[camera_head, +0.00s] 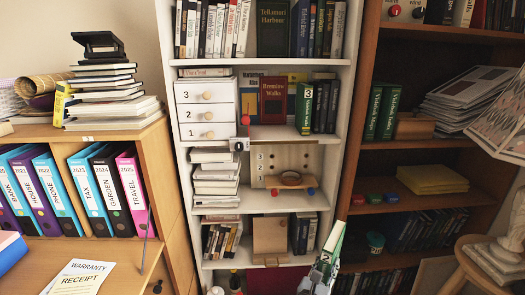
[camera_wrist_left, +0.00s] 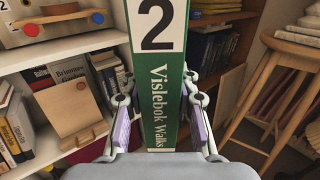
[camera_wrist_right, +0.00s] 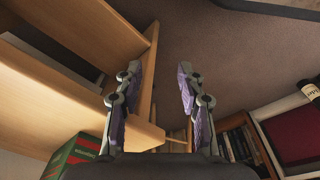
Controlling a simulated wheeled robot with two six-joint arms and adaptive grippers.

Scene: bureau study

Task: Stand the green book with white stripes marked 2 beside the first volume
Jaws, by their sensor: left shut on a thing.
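The green book with white stripes marked 2 (camera_head: 332,243) is in my left gripper (camera_head: 318,278), low in front of the white bookcase. In the left wrist view its spine (camera_wrist_left: 162,120) is between both fingers (camera_wrist_left: 156,90), with the number 2 and "Vislebok Walks" readable. Two green books (camera_head: 381,112) stand side by side on the dark bookcase's middle shelf; I cannot read a number on them. A green book marked 3 (camera_head: 304,108) stands on the white bookcase. My right gripper (camera_wrist_right: 160,75) is open and empty in the right wrist view.
A wooden block (camera_head: 413,126) and stacked papers (camera_head: 465,95) are right of the two green books. Yellow pads (camera_head: 432,179) lie a shelf below. A wooden stool (camera_head: 480,260) stands at right. A wooden cabinet with binders (camera_head: 155,170) is at left.

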